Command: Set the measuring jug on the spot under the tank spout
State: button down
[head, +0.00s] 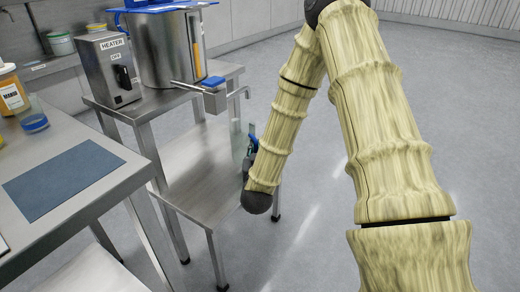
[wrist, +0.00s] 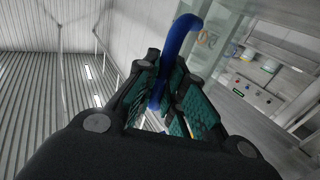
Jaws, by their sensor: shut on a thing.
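The measuring jug is clear, with a blue handle; in the wrist view its clear wall (wrist: 228,28) rises beyond my fingers. My gripper (wrist: 172,98) is shut on the blue handle between its teal pads. In the head view my gripper (head: 252,148) is mostly hidden behind my arm, at the right edge of the lower shelf (head: 200,165). The steel tank (head: 168,50) stands on the upper shelf, and its spout (head: 240,93) points out to the right, above and close to the gripper. A marked spot under the spout cannot be made out.
A heater box (head: 108,72) stands left of the tank. A steel table (head: 110,190) with a blue mat (head: 62,178), a labelled bottle (head: 12,92) and a blue-lidded jar (head: 35,123) is at the left. The lower shelf looks bare. Open floor lies to the right.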

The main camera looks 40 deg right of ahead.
jog(key=w+d+f+b, duration=0.1)
jog(key=w+d, duration=0.1)
jog(key=w+d+f+b, duration=0.1)
jog(key=w+d+f, duration=0.1)
jog(key=w+d+f+b, duration=0.1)
jog(key=w+d, duration=0.1)
jog(key=shift+d+f+b, duration=0.25)
jog(key=shift+f+b, duration=0.05)
jog(key=shift+b, duration=0.05)
jog(key=shift+r, duration=0.15)
jog(key=c, duration=1.5)
grip_release()
jog(key=p+v, duration=0.2)
jog(key=v, duration=1)
jog(key=shift+p, duration=0.4)
